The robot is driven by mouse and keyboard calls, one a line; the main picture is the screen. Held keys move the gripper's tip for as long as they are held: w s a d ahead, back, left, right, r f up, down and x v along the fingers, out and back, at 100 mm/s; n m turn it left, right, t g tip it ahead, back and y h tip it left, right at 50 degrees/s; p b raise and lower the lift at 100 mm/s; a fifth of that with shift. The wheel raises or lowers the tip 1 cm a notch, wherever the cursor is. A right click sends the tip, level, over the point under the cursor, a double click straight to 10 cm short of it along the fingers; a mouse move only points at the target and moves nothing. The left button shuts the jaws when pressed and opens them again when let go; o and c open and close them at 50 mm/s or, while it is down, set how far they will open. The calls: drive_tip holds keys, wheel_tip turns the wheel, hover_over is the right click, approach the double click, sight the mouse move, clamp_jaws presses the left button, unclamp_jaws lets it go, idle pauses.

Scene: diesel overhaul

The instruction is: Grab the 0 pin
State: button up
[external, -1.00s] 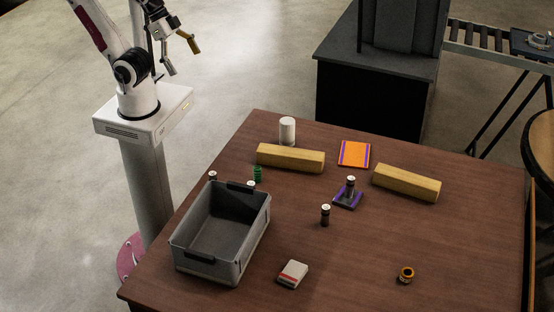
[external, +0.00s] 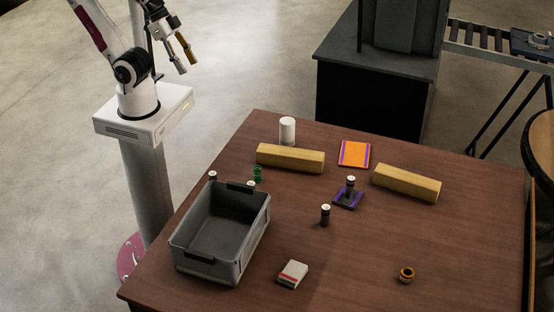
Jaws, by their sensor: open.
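Several small dark pins with pale tops stand on the brown table. One pin (external: 325,215) stands alone near the table's middle. Another pin (external: 350,187) stands upright on a small purple-edged pad (external: 346,199). Two more pale tops, a left one (external: 213,176) and a right one (external: 250,185), show behind the grey bin, which hides their lower parts. The markings are too small to read, so I cannot tell which pin is 0. My gripper (external: 187,68) is open and empty, above and beyond the table's far left side, well away from all the pins.
A grey open bin (external: 262,222) stands at the table's left. Two yellow wooden blocks, a left one (external: 290,158) and a right one (external: 406,183), lie behind the pins. A white cylinder (external: 287,131), orange pad (external: 354,154), green spring-like part (external: 257,174), small box (external: 292,274) and brass ring (external: 406,275) are also there.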

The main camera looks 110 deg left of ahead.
drive_tip(key=shift+w, duration=0.1)
idle(0.3)
drive_tip(key=w+a+f+m+t, duration=0.15)
drive_tip(key=w+f, duration=0.25)
drive_tip(key=w, duration=0.4)
drive_tip(key=w+a+f+m+y, duration=0.1)
drive_tip(key=w+a+f+m, duration=0.15)
drive_tip(key=w, duration=0.55)
drive_tip(key=w+a+f+m+t, duration=0.1)
drive_tip(key=w+a+f, duration=0.2)
drive_tip(key=w+f, duration=0.35)
drive_tip(key=m+h, duration=0.5)
drive_tip(key=h, duration=0.5)
approach(251, 182)
drive_tip(key=w+f, duration=0.1)
drive_tip(key=w+f+t, duration=0.1)
drive_tip(key=shift+w+f, duration=0.2)
drive_tip(key=shift+f, duration=0.2)
drive_tip(key=shift+s+d+f+h, duration=0.15)
drive_tip(key=shift+s+d+h, duration=0.4)
drive_tip(key=shift+d+h, duration=0.1)
drive_tip(key=shift+w, duration=0.1)
drive_tip(key=shift+x, duration=1.2)
